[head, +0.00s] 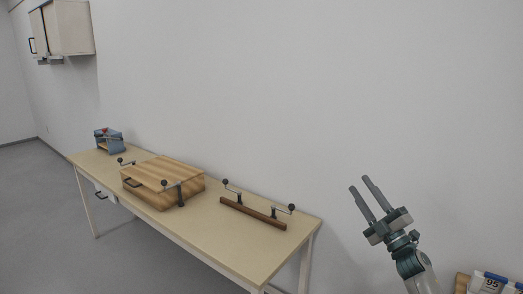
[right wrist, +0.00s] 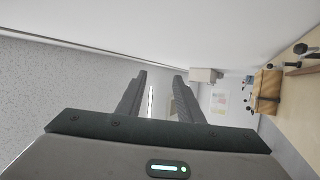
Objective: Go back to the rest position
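My right gripper (head: 370,199) is raised in front of the bare wall, at the right of the head view. Its two fingers point up and to the left, are apart, and hold nothing. The right wrist view also shows the open gripper (right wrist: 159,84) with a clear gap between its fingers. The gripper is clear of the table (head: 240,248), which lies to its left in the head view. My left gripper is not in either view.
On the table stand a wooden box (head: 150,190) with dark handles, a brown bar (head: 253,213) with two knobbed levers, and a blue item (head: 115,144) at the far end. A cabinet (head: 70,28) hangs at upper left. Small boxes (head: 488,284) show at lower right.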

